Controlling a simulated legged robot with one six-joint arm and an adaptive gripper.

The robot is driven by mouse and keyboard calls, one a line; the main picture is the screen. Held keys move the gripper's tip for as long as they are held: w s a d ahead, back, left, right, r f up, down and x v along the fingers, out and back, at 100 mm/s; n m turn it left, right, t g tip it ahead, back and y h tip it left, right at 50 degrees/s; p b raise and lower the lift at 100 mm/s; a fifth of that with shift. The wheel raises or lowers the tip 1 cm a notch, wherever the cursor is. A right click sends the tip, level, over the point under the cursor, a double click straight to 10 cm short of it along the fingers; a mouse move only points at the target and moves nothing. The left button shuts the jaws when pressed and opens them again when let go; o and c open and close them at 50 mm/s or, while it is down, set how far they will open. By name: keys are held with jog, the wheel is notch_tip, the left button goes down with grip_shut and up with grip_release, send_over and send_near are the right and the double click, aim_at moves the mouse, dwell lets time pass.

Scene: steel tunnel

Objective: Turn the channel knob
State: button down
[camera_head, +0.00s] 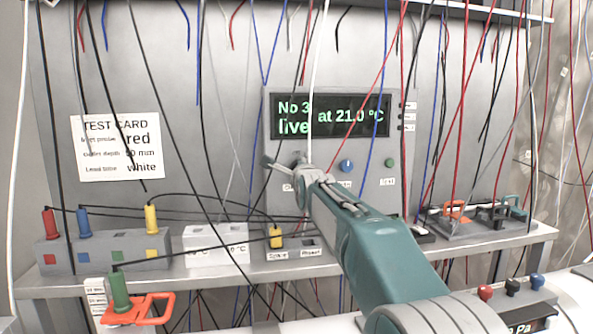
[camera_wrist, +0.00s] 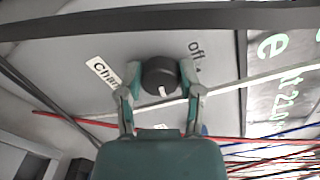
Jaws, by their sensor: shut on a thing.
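The channel knob (camera_wrist: 159,73) is a dark round knob with a white mark on its rim, on the grey panel in the wrist view. My gripper (camera_wrist: 160,83) has one finger on each side of it and is shut on it. In the head view my gripper (camera_head: 300,170) reaches the lower left of the instrument panel (camera_head: 275,120) and hides the knob. The display (camera_head: 330,116) reads "No 3 live at 21.0 °C".
A blue knob (camera_head: 346,165) and a green button (camera_head: 390,162) are right of my gripper on the panel. Many wires hang around, and a pale one crosses near my fingers. Colored probes in a block (camera_head: 100,256) and a test card (camera_head: 120,147) are at the left.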

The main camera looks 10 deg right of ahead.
jog(key=shift+w+f+m, duration=0.1)
jog(key=shift+f+m, duration=0.15)
jog(key=shift+m, duration=0.6)
jog(key=shift+f+m, duration=0.2)
jog(key=shift+m, duration=0.65)
jog(key=shift+c, duration=1.3)
grip_release()
jog(key=shift+r, duration=0.15)
jog(key=shift+r, duration=0.1)
jog(key=shift+s, duration=0.25)
jog(key=s, duration=1.1)
jog(key=shift+s, duration=0.3)
